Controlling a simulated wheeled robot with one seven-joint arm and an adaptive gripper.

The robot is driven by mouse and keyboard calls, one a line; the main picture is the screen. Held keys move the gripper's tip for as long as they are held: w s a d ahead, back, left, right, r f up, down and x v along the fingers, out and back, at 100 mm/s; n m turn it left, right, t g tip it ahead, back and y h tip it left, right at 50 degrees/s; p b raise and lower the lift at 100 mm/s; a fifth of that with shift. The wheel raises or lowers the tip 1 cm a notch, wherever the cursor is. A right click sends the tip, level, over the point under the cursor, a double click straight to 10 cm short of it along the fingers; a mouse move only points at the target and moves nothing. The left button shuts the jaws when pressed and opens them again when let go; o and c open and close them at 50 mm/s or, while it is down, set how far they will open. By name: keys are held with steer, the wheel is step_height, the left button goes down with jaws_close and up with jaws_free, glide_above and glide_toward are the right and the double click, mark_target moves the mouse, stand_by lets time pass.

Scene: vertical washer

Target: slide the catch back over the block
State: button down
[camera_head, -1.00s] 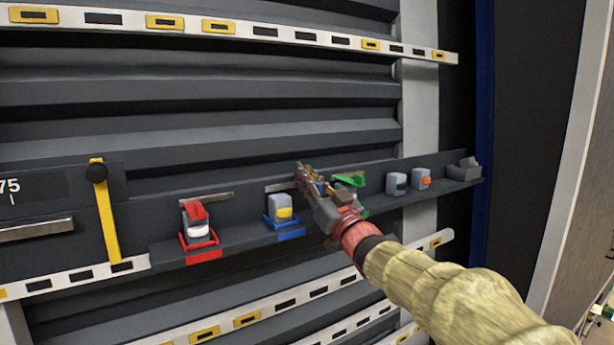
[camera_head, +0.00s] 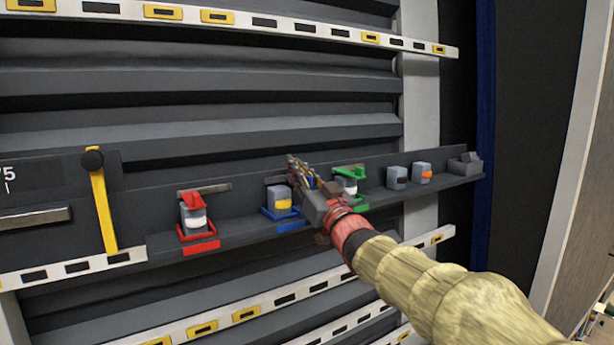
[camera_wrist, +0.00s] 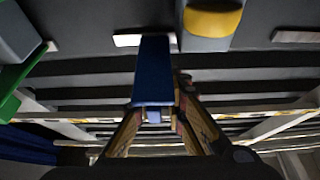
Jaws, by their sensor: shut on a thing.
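The blue catch (camera_wrist: 153,72) is a flat blue piece between my fingers in the wrist view. My gripper (camera_head: 297,172) is shut on it; in the head view it mostly hides the catch. The block (camera_head: 279,194) is grey with a yellow band and sits in a blue-edged holder (camera_head: 293,226), just left of my gripper. In the wrist view the block (camera_wrist: 207,32) is right of the catch, with the catch beside it and not over it. Whether they touch is unclear.
Left is a grey block under a red catch (camera_head: 188,200). Right is one under a green catch (camera_head: 350,173), close to my gripper. Further right are two small grey blocks (camera_head: 397,178) (camera_head: 422,172) on the dark ledge. A yellow lever (camera_head: 103,212) stands far left.

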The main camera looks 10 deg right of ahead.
steer(key=shift+s+a+f+b, duration=0.1)
steer(key=shift+s+a+b, duration=0.1)
steer(key=shift+a+b, duration=0.3)
steer(key=shift+s+a+r+b, duration=0.1)
steer(key=shift+s+a+b, duration=0.1)
steer(key=shift+a, duration=0.55)
steer(key=shift+s+a+f+b, duration=0.1)
steer(key=shift+s+a+b, duration=0.1)
steer(key=shift+a+b, duration=0.3)
steer(key=shift+a, duration=0.1)
steer(key=c, duration=1.9)
jaws_free()
steer(key=shift+s, duration=0.1)
steer(key=v, duration=1.1)
steer(key=shift+s+f, duration=0.15)
steer(key=shift+s, duration=0.2)
